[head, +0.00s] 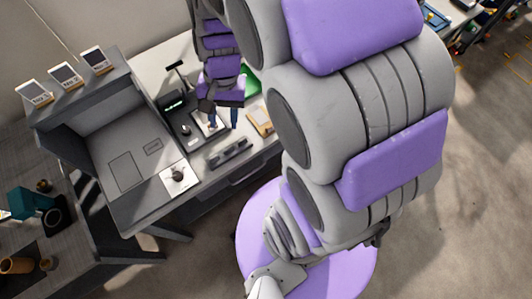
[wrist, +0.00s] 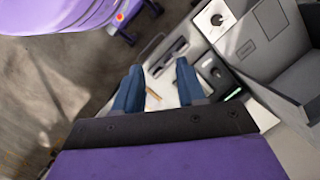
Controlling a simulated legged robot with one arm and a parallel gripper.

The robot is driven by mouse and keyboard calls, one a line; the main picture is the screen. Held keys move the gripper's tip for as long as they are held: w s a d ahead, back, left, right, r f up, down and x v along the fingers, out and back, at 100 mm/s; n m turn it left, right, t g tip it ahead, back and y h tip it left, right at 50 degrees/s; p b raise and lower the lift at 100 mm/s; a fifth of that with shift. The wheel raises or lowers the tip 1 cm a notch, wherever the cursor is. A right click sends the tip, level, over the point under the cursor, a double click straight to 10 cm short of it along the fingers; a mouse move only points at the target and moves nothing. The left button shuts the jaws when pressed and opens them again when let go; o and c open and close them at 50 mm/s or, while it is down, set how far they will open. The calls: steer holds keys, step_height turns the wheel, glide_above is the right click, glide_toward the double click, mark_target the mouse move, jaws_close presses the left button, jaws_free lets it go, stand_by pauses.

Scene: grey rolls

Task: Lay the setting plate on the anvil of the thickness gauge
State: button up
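My gripper (head: 223,126) hangs over the workbench with its two blue fingers pointing down. In the wrist view the fingers (wrist: 159,66) stand apart with a clear gap between them. A small thin tan piece (wrist: 152,96) shows in that gap over a white surface; it appears to touch neither finger, and I cannot tell if it is the setting plate. A black device with a lit green display (head: 172,105), probably the thickness gauge, is left of my gripper; its display also shows in the wrist view (wrist: 232,94). Its anvil is not clearly visible.
A dark slotted block (head: 228,152) lies near the bench's front edge. A tan board (head: 260,120) and a green tray (head: 252,84) are to the right. A white square with a dark knob (head: 177,178) sits by a grey walled booth (head: 125,170).

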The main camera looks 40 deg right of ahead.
steer(key=s+r+n+h, duration=0.1)
steer(key=s+r+n, duration=0.1)
steer(key=s, duration=0.6)
steer(key=s+d+r+n+h, duration=0.1)
steer(key=s+r+n, duration=0.1)
steer(key=s+n, duration=0.3)
steer(key=s, duration=0.2)
steer(key=shift+s, duration=0.35)
steer(key=shift+d+r, duration=0.1)
